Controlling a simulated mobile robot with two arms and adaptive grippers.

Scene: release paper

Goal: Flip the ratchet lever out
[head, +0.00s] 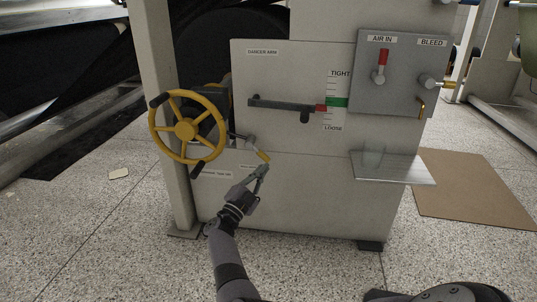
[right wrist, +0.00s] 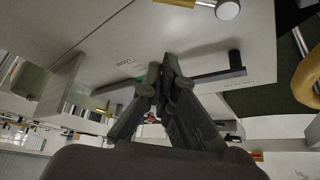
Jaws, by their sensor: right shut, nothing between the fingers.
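The ratchet lever (head: 263,156) is a short metal arm with a yellow grip, set on the grey machine panel just right of the yellow handwheel (head: 185,130). In the head view it slants down to the right. My right gripper (head: 262,170) is shut and empty, with its tips just below the lever's yellow end; whether they touch it I cannot tell. In the right wrist view the closed fingertips (right wrist: 170,62) point toward the panel, and the yellow grip (right wrist: 175,2) is cut by the top edge. My left gripper is not in view.
The dark dancer arm (head: 282,104) with a red tip lies beside the tight-loose scale (head: 337,102). A metal shelf (head: 395,168) juts out at the right, below the air valve box (head: 398,90). A brown mat (head: 470,185) lies on the floor at the right.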

